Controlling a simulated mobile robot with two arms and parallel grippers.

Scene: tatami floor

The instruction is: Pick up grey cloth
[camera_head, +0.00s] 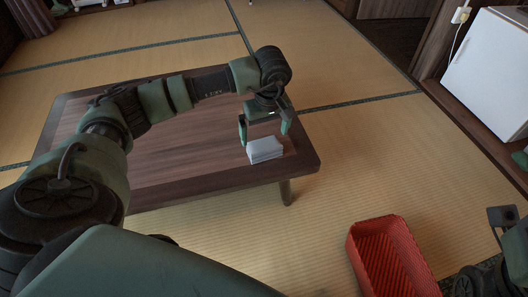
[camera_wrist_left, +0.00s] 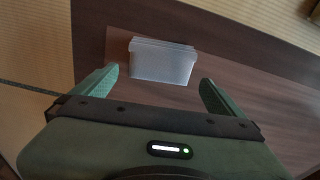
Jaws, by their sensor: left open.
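My left gripper (camera_head: 264,131) is open over the cloth, pointing down, with one finger towards each side. In the left wrist view the cloth (camera_wrist_left: 162,63) lies ahead of and between the two green fingers of the left gripper (camera_wrist_left: 159,80). Clear gaps show at both sides, and nothing is held. Part of my right arm and what looks like its gripper (camera_head: 503,222) shows at the lower right edge, cut off by the frame.
A red woven basket (camera_head: 392,262) stands on the tatami floor at the lower right, apart from the table. A white cabinet (camera_head: 492,70) stands at the far right. The table top around the cloth is bare. Open floor lies between table and cabinet.

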